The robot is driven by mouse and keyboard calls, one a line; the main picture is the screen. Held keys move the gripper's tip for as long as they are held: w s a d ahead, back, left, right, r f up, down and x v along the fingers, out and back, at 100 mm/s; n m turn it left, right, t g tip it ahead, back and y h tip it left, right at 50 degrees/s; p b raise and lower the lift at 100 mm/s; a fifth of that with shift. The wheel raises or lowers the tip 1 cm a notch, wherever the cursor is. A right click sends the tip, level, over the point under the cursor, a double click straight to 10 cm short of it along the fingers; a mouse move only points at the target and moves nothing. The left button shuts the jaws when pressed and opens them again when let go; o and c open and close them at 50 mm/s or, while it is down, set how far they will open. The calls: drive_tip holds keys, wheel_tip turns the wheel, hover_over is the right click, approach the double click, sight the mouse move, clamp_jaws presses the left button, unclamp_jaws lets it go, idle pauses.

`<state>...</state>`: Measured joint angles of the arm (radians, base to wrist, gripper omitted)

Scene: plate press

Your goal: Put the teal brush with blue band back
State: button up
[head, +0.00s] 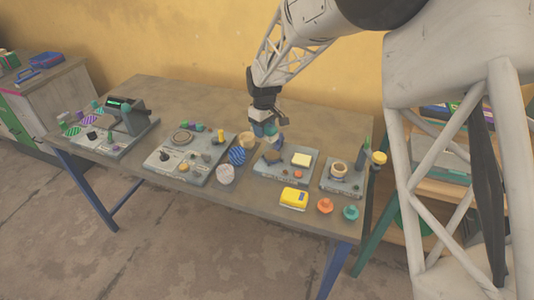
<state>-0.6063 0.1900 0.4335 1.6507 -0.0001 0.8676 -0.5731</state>
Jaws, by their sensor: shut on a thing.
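My gripper (268,120) hangs over the right half of the table, above the back edge of a grey station plate (262,171). It is shut on a small teal and blue thing (270,131), which appears to be the teal brush with the blue band. The fingers hide part of it. It is too small to tell whether its lower end is clear of the plate. On the plate, below the gripper, are a dark brown pad (272,157), a cream block (302,160) and a small orange piece (298,174).
Left of the gripper stand a tan cylinder (246,141), a blue striped piece (237,155) and a pale round piece (225,175). A yellow box (293,197), an orange knob (325,206) and a teal knob (350,212) stand near the front edge. The table's back strip (190,97) is clear.

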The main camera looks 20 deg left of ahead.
drive_tip(key=s+d+f, duration=0.2)
drive_tip(key=s+d, duration=0.2)
drive_tip(key=s, duration=0.5)
drive_tip(key=s+d+f, duration=0.2)
drive_tip(key=s+d, duration=0.2)
drive_tip(key=s, duration=0.5)
drive_tip(key=s+d+f, duration=0.3)
drive_tip(key=s+d, duration=0.1)
drive_tip(key=s, duration=0.5)
drive_tip(key=shift+d, duration=0.35)
drive_tip(key=shift+f, duration=0.1)
hover_over(257, 192)
drive_tip(key=shift+a+f, duration=0.1)
drive_tip(key=shift+f, duration=0.65)
drive_tip(key=shift+f, duration=0.15)
drive_tip(key=shift+f, duration=1.65)
drive_tip(key=shift+f, duration=0.1)
